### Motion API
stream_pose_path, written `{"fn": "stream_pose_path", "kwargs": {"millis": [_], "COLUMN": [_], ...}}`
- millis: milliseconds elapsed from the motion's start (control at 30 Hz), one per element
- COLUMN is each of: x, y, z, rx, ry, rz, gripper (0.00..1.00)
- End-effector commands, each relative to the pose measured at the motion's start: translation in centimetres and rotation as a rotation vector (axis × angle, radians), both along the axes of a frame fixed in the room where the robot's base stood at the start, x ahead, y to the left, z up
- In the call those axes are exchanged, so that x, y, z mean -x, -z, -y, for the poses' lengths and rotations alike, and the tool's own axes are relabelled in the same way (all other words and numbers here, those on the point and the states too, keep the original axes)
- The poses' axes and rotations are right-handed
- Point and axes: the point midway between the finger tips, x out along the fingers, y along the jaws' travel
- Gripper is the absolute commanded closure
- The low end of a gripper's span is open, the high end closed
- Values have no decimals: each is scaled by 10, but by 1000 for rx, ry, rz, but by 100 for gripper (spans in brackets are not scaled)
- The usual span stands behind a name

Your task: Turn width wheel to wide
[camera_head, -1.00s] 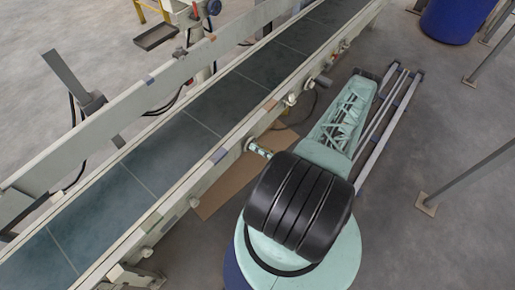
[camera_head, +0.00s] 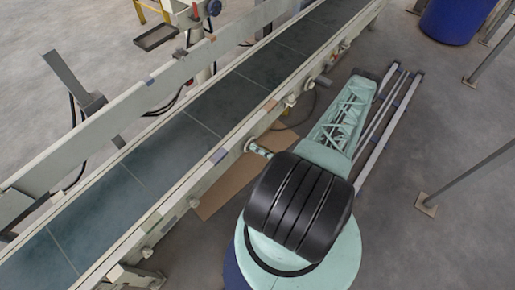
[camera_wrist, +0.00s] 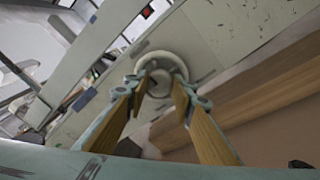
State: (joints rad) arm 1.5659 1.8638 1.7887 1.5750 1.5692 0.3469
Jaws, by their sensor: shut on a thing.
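The width wheel (camera_wrist: 159,72) is a small pale round knob on the side of the conveyor, seen nearly face on in the wrist view. It also shows in the head view (camera_head: 249,145) as a small pale piece on the conveyor's near side rail. My gripper (camera_wrist: 160,88) has its two tan-padded fingers on either side of the wheel and is shut on it. In the head view my arm hides most of the gripper. I cannot read any width mark or the wheel's turn angle.
The conveyor (camera_head: 164,156) runs diagonally, with a dark belt between pale rails. Several other small knobs and fittings line its near rail. A brown board (camera_head: 225,190) lies on the floor below it. A blue drum (camera_head: 452,20) and grey posts stand at the right.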

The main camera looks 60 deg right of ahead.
Motion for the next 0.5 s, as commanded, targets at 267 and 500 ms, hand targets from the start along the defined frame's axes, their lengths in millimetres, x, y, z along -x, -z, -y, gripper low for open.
{"fn": "stream_pose_path", "kwargs": {"millis": [267,500], "x": [0,0], "y": [-2,-3], "z": [0,0], "rx": [110,271], "ry": [1,1], "rz": [-15,-34], "gripper": [88,88]}}
